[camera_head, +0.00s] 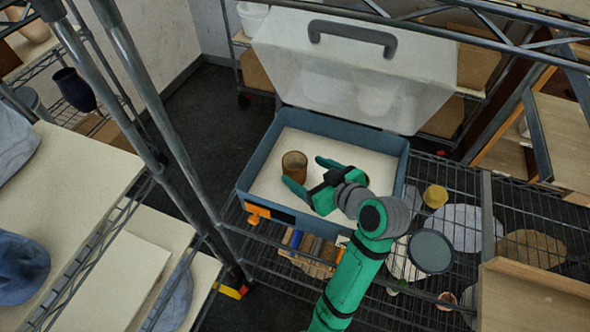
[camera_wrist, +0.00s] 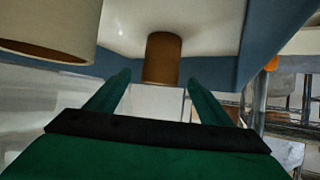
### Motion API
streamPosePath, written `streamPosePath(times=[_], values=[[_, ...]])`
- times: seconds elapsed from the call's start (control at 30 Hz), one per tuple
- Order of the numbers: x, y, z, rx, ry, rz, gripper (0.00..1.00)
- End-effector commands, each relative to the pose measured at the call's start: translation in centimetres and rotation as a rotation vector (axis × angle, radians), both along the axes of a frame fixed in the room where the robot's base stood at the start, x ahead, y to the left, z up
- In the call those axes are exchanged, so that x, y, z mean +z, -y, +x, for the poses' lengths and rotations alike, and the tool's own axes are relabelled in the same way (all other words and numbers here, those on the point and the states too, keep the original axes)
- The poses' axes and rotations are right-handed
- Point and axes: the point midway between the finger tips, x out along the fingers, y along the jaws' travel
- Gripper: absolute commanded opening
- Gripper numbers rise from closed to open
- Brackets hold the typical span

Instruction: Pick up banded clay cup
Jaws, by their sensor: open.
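A brown clay-coloured cup (camera_head: 294,166) stands upright at the left inside the blue box (camera_head: 245,180). Its bands are not clear at this size. My gripper (camera_head: 309,174) is inside the box area, its fingers spread and pointing left toward the cup. In the wrist view a brown cylinder (camera_wrist: 162,58), seemingly this cup, stands just beyond and between the open fingertips (camera_wrist: 155,85). The fingers look empty. A large pale rounded thing with a brownish rim (camera_wrist: 50,30) fills the upper left of the wrist view; I cannot tell what it is.
The box's translucent lid (camera_head: 350,60) stands open behind it. The box is on a wire shelf (camera_head: 390,300). A yellow cup (camera_head: 435,196) and a grey round dish (camera_head: 431,251) are to the right. A metal post (camera_head: 150,90) rises at the left.

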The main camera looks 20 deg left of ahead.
Motion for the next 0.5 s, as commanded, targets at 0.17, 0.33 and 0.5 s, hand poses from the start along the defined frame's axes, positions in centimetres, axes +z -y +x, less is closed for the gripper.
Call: streamPosePath(times=[0.17,0.33,0.5], values=[[-0.6,-1.0,0.6,0.002,-0.001,0.001,0.74],[-2.0,-2.9,1.9,0.003,-0.003,0.000,0.74],[-2.8,-4.2,2.9,0.001,-0.001,-0.001,0.74]])
